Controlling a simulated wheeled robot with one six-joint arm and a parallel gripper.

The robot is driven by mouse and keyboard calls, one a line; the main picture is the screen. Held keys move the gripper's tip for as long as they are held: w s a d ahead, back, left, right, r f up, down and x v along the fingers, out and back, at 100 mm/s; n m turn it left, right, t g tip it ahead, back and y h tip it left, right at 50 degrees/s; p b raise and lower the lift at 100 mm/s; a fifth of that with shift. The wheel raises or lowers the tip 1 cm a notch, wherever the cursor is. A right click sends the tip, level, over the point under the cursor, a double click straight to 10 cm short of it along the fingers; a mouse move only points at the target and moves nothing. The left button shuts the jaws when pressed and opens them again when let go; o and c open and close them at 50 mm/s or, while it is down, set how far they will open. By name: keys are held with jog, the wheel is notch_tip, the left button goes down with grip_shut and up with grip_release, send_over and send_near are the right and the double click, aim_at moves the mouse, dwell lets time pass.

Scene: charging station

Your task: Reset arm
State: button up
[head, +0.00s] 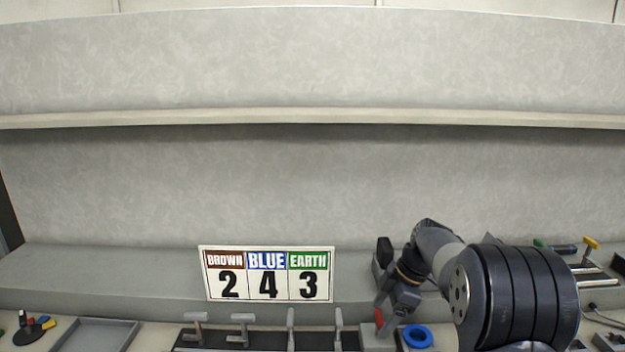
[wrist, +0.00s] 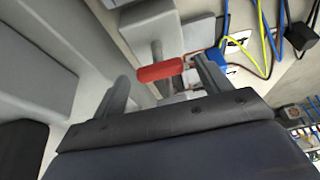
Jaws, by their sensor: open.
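My gripper (head: 392,303) is at the right of the bench in the head view, pointing down beside a red handle (head: 379,316). In the wrist view my gripper (wrist: 163,76) has its two fingers spread apart, with the red handle (wrist: 161,71) showing between their tips. The handle is on a grey metal lever. I cannot tell whether either finger touches it. My dark, ringed arm reaches in from the lower right of the head view.
A sign (head: 268,274) reads brown 2, blue 4, earth 3. Several grey levers (head: 240,328) stand on a dark strip. A blue ring (head: 417,336) lies near my gripper, and a grey tray (head: 97,335) is at left. Blue and yellow cables (wrist: 262,40) hang in the wrist view.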

jog(key=shift+w+d+r, duration=0.1)
jog(key=shift+r, duration=0.2)
jog(key=v, duration=1)
jog(key=x, duration=1.1)
jog(key=shift+s+d+r+m+t, duration=0.1)
jog(key=shift+m+t, duration=0.05)
jog(key=shift+m, duration=0.25)
jog(key=shift+s+r+m+t, duration=0.1)
jog(key=shift+m+t, duration=0.05)
jog(key=shift+m, duration=0.25)
jog(key=m+t, duration=0.1)
jog(key=m, duration=0.2)
jog(key=shift+s, duration=0.1)
jog(key=m+t+h, duration=0.1)
jog(key=m, duration=0.2)
jog(key=shift+s, duration=0.1)
jog(key=m+p, duration=0.1)
jog(key=m+t+h+p, duration=0.1)
jog(key=m, duration=0.1)
jog(key=m+p, duration=0.1)
jog(key=m, duration=0.1)
jog(key=shift+s+a+r+t+h, duration=0.1)
jog(key=shift+a+t+h, duration=0.2)
jog(key=shift+a+m+h+p, duration=0.1)
jog(key=shift+m+h+p, duration=0.55)
jog(key=shift+m, duration=0.65)
jog(key=shift+a+m+h+p, duration=0.1)
jog(key=shift+m+h+p, duration=0.25)
jog(key=shift+m+p, duration=0.75)
